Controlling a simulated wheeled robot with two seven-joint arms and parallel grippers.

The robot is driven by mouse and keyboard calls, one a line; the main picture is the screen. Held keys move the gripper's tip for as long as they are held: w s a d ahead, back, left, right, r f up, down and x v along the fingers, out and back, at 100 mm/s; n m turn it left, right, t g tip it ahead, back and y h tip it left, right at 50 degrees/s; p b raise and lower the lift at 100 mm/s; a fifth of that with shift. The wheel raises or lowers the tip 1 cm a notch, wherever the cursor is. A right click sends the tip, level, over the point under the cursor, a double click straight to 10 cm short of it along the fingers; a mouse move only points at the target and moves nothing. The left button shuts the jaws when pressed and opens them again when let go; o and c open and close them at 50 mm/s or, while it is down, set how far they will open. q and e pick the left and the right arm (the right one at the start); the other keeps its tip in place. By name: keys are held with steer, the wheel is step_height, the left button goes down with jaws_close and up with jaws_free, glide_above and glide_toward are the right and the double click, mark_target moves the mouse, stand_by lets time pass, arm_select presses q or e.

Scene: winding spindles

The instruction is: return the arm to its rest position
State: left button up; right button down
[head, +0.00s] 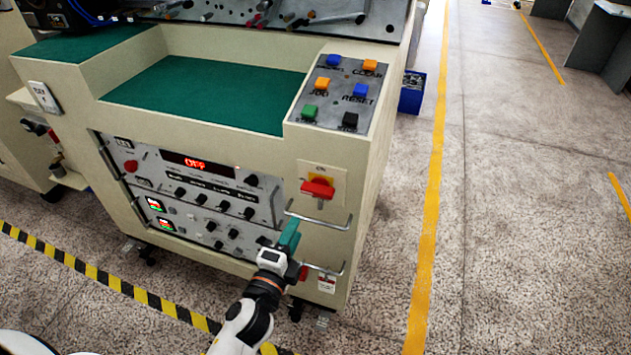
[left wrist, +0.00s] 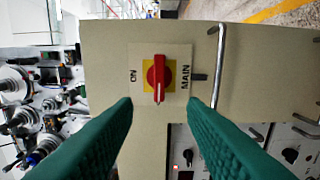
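My left gripper (head: 289,236) is in front of the winding machine's cream cabinet (head: 345,165), below the red rotary switch (head: 318,188) on its yellow plate. In the left wrist view, the two green fingers of my left gripper (left wrist: 160,103) are spread apart with nothing between them. The red switch (left wrist: 159,75) shows beyond the fingertips, apart from them, between the labels ON and MAIN. My right gripper is not in view.
Metal handles (head: 318,219) stick out of the cabinet close to my left gripper. A control panel (head: 330,270) with knobs and a red-lit display sits to the left. A button panel (head: 345,95) is on top. Open floor (head: 530,200) lies right, past a yellow line.

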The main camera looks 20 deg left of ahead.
arm_select(q)
steer(key=s+f+n+g+p, duration=0.1)
steer(key=s+f+n+g, duration=0.2)
steer(key=f, duration=0.7)
steer(key=s+f+n+g+p, duration=0.1)
steer(key=s+f+n+g, duration=0.2)
steer(key=f, duration=0.6)
steer(key=s+f+n+g+p, duration=0.15)
steer(key=s+f, duration=0.35)
steer(key=f, duration=0.5)
steer(key=s+a+f+n+g, duration=0.1)
steer(key=s+f+n+g, duration=0.1)
steer(key=s+f, duration=0.3)
steer(key=s+a+f+n+g+p, duration=0.1)
steer(key=s+a+f+n+g, duration=0.1)
steer(key=s, duration=1.1)
steer(key=s+a+f+n+g, duration=0.2)
steer(key=s+f+n+g, duration=0.2)
steer(key=s+f, duration=0.4)
steer(key=shift+s+f+g+y+p, duration=0.25)
steer(key=shift+s+g+y+p, duration=0.1)
steer(key=shift+s+g, duration=0.5)
steer(key=shift+a, duration=0.1)
